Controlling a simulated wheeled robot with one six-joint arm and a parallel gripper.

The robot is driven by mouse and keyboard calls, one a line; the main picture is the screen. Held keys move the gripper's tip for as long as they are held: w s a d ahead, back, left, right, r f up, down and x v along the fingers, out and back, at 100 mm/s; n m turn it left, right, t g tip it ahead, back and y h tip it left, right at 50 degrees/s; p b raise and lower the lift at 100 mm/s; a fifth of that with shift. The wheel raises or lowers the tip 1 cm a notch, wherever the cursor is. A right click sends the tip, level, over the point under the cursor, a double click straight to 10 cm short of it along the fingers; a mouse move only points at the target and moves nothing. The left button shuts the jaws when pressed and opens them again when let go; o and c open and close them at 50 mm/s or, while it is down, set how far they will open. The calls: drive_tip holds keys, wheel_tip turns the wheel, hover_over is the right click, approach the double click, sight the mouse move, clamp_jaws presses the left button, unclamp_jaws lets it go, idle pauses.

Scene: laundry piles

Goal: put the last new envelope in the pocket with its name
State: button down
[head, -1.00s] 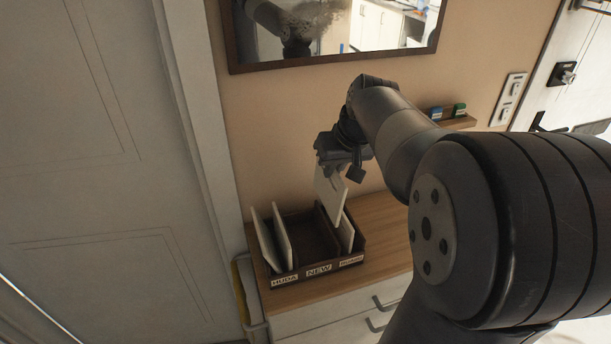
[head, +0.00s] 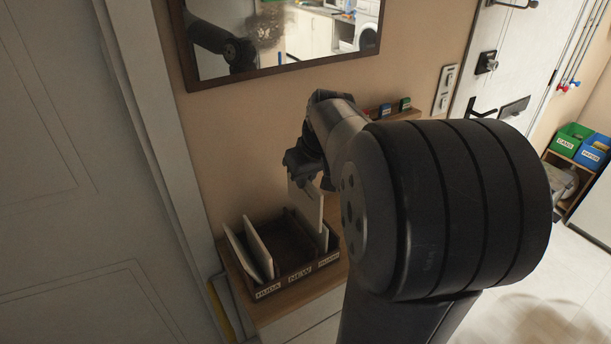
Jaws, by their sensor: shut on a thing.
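A dark wooden organizer (head: 285,282) stands on the dresser, with three labelled pockets. The left label reads HUDA, the middle one NEW, and the right one is too small to read. Two pale envelopes (head: 257,250) lean in the left pocket. The middle pocket looks empty. A pale envelope (head: 323,240) stands at the right pocket. My gripper (head: 304,180) is shut on another pale envelope (head: 305,203), held upright above the middle-to-right part of the organizer. The arm hides part of the gripper, and no name on the held envelope is readable.
A mirror (head: 284,40) hangs on the wall above. A small ledge (head: 396,117) with coloured blocks is to the right, behind my arm. A grey door (head: 70,200) and its frame are close on the left. Labelled green and blue bins (head: 577,140) stand far right.

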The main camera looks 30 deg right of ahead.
sight(314, 188)
drive_tip(key=shift+f+b, duration=3.1)
drive_tip(key=shift+f, duration=1.25)
drive_tip(key=c, duration=1.5)
unclamp_jaws()
drive_tip(key=shift+r, duration=0.15)
drive_tip(key=v, duration=1)
drive_tip(key=shift+s+r, duration=0.15)
drive_tip(key=shift+r, duration=0.15)
drive_tip(key=shift+f, duration=0.15)
